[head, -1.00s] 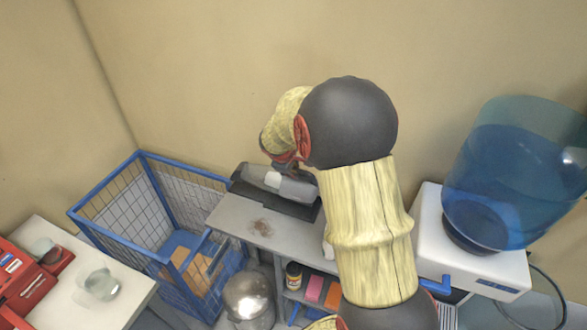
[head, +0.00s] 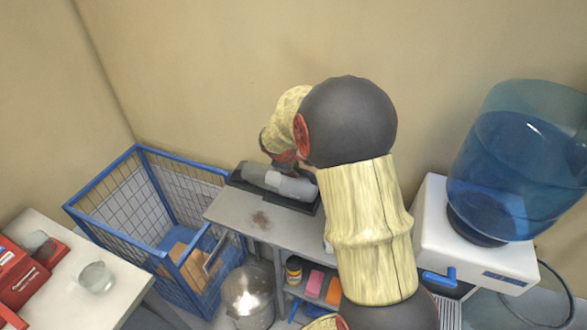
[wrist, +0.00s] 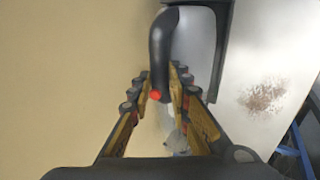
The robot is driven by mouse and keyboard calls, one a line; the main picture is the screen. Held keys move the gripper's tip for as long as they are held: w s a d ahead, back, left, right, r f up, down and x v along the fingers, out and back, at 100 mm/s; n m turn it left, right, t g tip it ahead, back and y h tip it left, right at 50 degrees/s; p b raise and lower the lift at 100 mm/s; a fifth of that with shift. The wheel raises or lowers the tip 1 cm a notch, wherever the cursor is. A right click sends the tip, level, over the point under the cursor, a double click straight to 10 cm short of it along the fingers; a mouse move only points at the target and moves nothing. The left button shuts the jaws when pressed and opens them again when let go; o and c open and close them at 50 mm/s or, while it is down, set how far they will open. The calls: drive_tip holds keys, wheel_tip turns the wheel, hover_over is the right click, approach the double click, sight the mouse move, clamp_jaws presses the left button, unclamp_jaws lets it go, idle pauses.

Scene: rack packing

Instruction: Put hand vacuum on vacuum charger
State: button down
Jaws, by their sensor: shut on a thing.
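The hand vacuum (head: 278,183) is grey with a dark handle. In the head view it lies lengthwise over the dark vacuum charger (head: 300,206) on the grey shelf unit. I cannot tell if it is fully seated. In the wrist view the vacuum's black curved handle (wrist: 160,50) with a red button runs between my fingers, and the charger's dark rim (wrist: 222,45) shows beyond. My gripper (wrist: 158,80) is shut on the handle; in the head view my arm partly hides it.
A blue wire cage (head: 130,205) stands left of the grey shelf unit (head: 235,213). A water dispenser (head: 440,235) with a blue bottle is at the right. The wall is close behind. The shelf top's front left is bare apart from a brown stain (head: 261,220).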

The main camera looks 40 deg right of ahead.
drive_tip(key=shift+f+b, duration=0.25)
drive_tip(key=shift+b, duration=0.05)
drive_tip(key=c, duration=2)
unclamp_jaws()
drive_tip(key=shift+r, duration=0.1)
drive_tip(key=o, duration=0.4)
drive_tip(key=shift+s+f, duration=0.1)
drive_tip(key=shift+f, duration=0.1)
drive_tip(key=v, duration=1.2)
drive_tip(key=shift+a, duration=0.1)
